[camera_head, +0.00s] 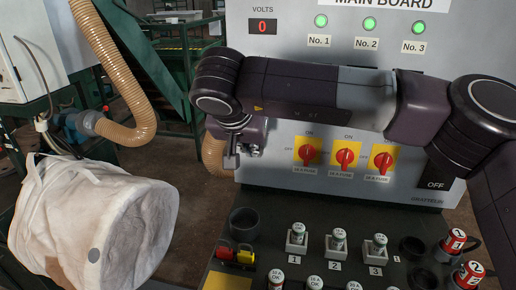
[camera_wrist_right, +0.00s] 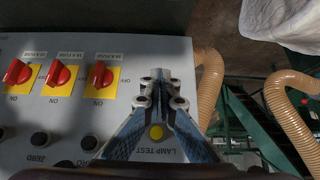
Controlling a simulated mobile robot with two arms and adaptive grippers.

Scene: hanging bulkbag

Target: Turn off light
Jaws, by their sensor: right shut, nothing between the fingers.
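Three green lamps, No. 1 (camera_head: 321,21), No. 2 (camera_head: 370,23) and No. 3 (camera_head: 418,27), glow on the grey main board (camera_head: 300,62). Below them are three red rotary switches on yellow plates, left (camera_head: 307,153), middle (camera_head: 344,156) and right (camera_head: 382,160), with ON and OFF marks. My right gripper (camera_head: 232,160) is shut and empty at the board's left edge, left of the switches. My right arm hides part of the board. My left gripper is out of view.
A volts display (camera_head: 263,27) reads 0. A lower console holds fuses (camera_head: 297,235), red cylinders (camera_head: 455,240) and a black cup (camera_head: 244,222). A white bulk bag (camera_head: 90,220) and a tan hose (camera_head: 115,75) are on the left.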

